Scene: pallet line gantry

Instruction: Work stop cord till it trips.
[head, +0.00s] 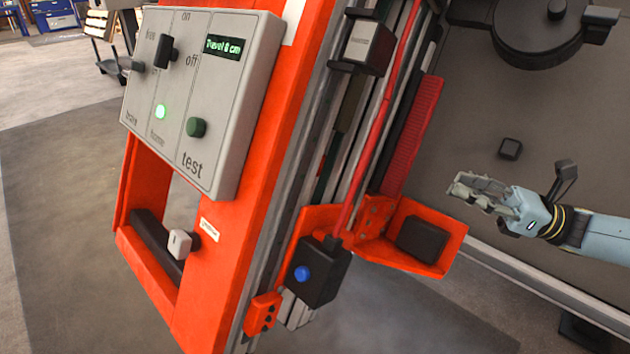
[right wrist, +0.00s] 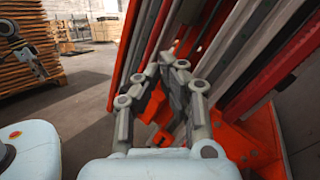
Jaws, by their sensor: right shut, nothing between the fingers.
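A red cord (head: 378,135) runs down along the metal rail of the orange frame in the head view. Its lower end meets a black box (head: 318,271) with a blue button (head: 302,273). My right gripper (head: 468,188) is right of the cord and apart from it, over the grey surface. It is shut and empty, pointing left toward the frame. The right wrist view shows its fingers (right wrist: 172,62) in front of the red and grey rails. A grey panel (head: 205,75) carries switches, a lit green lamp, a green test button and a display reading "Travel 8 cm".
An orange bracket (head: 440,215) with a black block juts out between the rail and my right gripper. A small black block (head: 510,149) and a dark round unit (head: 530,35) are on the grey surface. Stacked pallets (right wrist: 30,50) stand far off in the wrist view.

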